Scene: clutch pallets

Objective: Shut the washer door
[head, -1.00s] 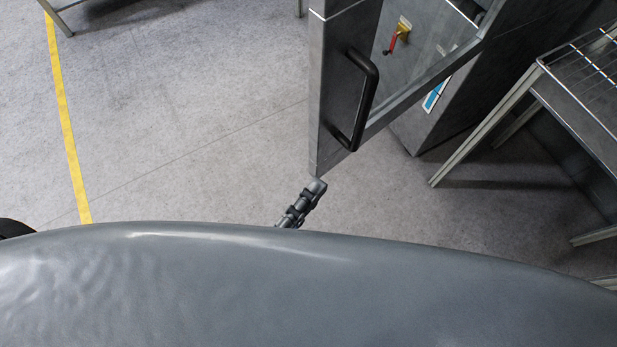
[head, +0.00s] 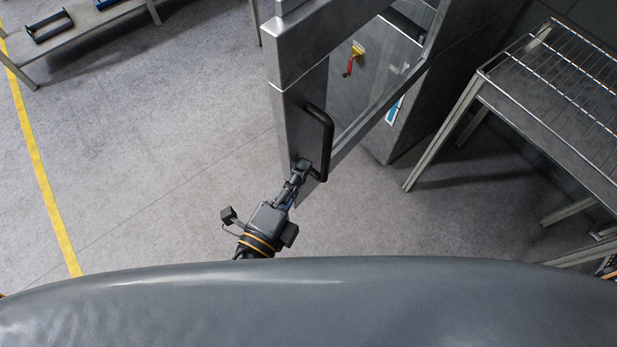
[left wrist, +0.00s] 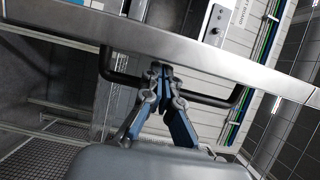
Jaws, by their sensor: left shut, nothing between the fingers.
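The washer door (head: 294,125) stands open, a grey metal panel with a window and a black bar handle (head: 328,140). In the left wrist view the door's edge (left wrist: 190,58) crosses the picture, with the handle (left wrist: 215,100) below it. My left gripper (head: 301,168) is shut and empty at the lower end of the handle. In the left wrist view its closed fingertips (left wrist: 160,68) are at the door edge, overlapping the handle bar; I cannot tell whether they touch. My right gripper is not in view.
A metal rack table (head: 560,90) stands to the right of the washer. The floor (head: 150,160) left of the door is clear, with a yellow line (head: 42,175).

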